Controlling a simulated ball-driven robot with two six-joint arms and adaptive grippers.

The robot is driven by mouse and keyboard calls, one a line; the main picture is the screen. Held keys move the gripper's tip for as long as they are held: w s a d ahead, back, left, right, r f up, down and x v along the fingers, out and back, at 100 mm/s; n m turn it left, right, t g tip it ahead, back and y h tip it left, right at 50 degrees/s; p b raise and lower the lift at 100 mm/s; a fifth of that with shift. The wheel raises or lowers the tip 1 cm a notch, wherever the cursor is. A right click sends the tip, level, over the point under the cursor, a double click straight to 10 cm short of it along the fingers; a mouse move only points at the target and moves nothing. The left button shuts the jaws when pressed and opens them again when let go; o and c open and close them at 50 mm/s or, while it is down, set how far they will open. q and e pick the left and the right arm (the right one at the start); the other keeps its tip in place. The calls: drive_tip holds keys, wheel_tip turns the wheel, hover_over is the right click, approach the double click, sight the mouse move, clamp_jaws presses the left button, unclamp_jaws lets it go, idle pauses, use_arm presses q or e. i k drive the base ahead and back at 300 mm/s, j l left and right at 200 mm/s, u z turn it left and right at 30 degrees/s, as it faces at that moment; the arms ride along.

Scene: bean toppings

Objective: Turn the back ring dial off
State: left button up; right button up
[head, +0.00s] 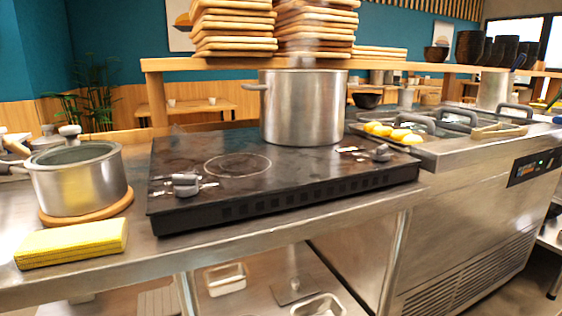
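A black cooktop (220,200) sits on the steel counter. An empty ring (238,166) shows left of the pot. Faint steam seems to rise above the pot. Neither gripper is in view.
A lidded pot (78,180) stands on a round wooden board (125,203) at the left. A yellow sponge (72,243) lies at the counter's front left. A wooden shelf (165,66) with stacked trays runs behind. A steel unit with lidded wells (470,118) adjoins the right.

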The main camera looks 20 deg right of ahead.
sight(381, 153)
drive_tip(key=z, duration=1.3)
